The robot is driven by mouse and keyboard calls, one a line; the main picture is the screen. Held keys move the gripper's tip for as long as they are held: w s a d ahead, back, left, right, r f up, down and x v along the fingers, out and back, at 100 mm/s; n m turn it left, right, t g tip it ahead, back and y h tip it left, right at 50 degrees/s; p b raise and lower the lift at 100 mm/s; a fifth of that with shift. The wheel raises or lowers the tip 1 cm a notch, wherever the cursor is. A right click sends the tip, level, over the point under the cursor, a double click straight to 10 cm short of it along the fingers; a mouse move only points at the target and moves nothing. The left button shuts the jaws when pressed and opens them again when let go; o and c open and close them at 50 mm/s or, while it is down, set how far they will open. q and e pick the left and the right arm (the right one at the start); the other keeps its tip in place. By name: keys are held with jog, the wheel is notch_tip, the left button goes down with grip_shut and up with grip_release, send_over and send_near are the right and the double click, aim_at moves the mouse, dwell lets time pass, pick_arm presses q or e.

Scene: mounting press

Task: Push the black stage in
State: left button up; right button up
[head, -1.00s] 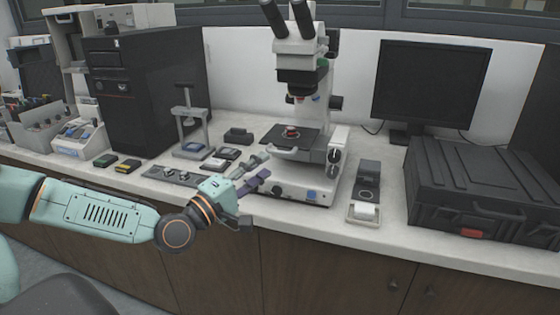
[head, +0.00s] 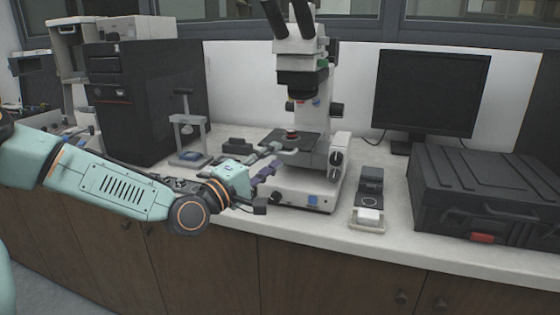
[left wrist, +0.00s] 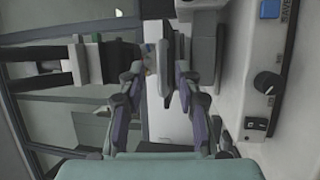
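The black stage (head: 298,141) is a flat dark plate on the white microscope (head: 302,183), with a small reddish sample (head: 292,133) on top. A pale grey handle (head: 287,151) sticks out from its front left edge. My right gripper is out of view.
A black computer tower (head: 140,95) stands left, behind a small press stand (head: 187,135). Right of the microscope are a small dark device (head: 369,190), a monitor (head: 430,92) and a large black case (head: 490,185). The worktop's front strip is mostly clear.

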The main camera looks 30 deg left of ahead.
aim_at(278, 154)
pick_arm(q)
jog(key=b+x, duration=0.1)
jog(key=x, duration=0.2)
jog(key=shift+f+b, duration=0.1)
jog(key=shift+b, duration=0.25)
jog(key=shift+w, duration=0.2)
jog(key=shift+a, duration=0.1)
jog(key=shift+c, duration=0.2)
jog(key=c, duration=0.3)
grip_shut()
